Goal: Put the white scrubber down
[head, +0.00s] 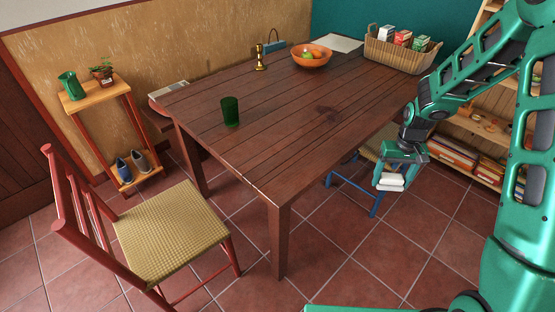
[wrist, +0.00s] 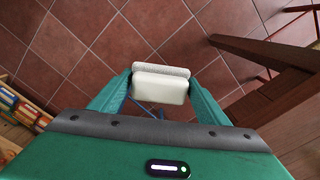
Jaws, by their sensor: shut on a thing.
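My gripper (head: 392,176) is shut on the white scrubber (head: 390,183), to the right of the table's near right edge and apart from the table (head: 262,165). The scrubber hangs in the air beside the table, with a blue-legged stool partly behind it. In the wrist view the scrubber (wrist: 160,86) is a white block with a greyish, textured layer along its far side. It sits between the two green fingers, with floor tiles below it. The table's edge and leg show at the right of the wrist view (wrist: 270,60).
On the table stand a green cup (head: 230,112), a brass candlestick (head: 259,58), an orange fruit bowl (head: 312,58) and a wicker basket (head: 400,54). The table's near middle is clear. A red chair (head: 170,228) stands at left. The stool (head: 352,178) and bookshelf (head: 472,150) are at right.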

